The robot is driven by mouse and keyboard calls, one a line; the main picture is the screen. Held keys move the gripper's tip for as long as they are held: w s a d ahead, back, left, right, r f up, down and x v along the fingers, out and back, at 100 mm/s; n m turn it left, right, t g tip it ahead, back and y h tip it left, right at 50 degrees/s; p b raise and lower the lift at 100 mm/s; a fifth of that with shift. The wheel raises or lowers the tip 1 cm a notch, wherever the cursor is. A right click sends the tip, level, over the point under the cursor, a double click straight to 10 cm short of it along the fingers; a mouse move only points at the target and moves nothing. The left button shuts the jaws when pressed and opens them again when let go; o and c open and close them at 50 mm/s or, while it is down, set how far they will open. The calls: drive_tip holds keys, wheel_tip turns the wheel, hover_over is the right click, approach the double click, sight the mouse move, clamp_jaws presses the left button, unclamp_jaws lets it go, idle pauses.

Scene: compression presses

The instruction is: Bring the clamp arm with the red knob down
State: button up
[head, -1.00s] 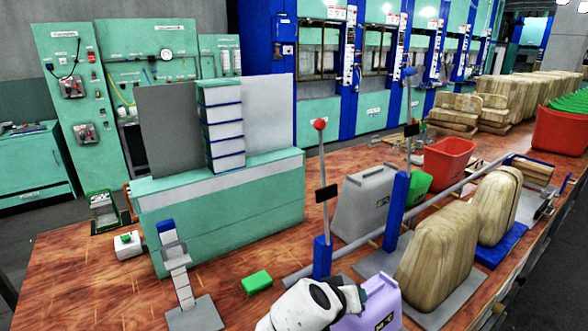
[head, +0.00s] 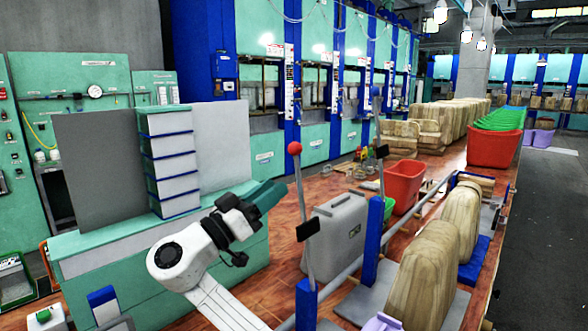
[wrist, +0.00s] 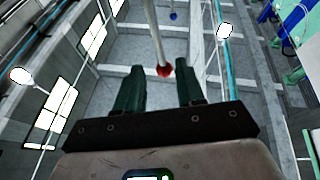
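The clamp arm (head: 302,195) is a thin grey rod standing nearly upright, with a red knob (head: 294,148) on top and a black block partway down. Its foot is in a blue post (head: 306,305). My gripper (head: 272,196) is just left of the rod, below the knob's height in the head view, pointing right. In the wrist view my gripper (wrist: 157,75) has two dark green fingers set wide apart. The red knob (wrist: 165,70) shows between their tips, and the fingers do not appear to touch it.
A second upright rod with a blue knob (head: 376,91) stands behind, on a blue post (head: 373,240). A grey container (head: 335,235), wooden forms (head: 425,275) and a red bin (head: 404,183) crowd the table. A green cabinet (head: 235,255) stands left behind my arm.

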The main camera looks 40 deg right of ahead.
sight(298, 171)
drive_tip(key=p+x, duration=0.2)
drive_tip(key=x, duration=0.6)
drive_tip(key=shift+p, duration=0.3)
drive_tip(key=shift+d, duration=0.1)
drive_tip(key=shift+c, duration=0.4)
clamp_jaws()
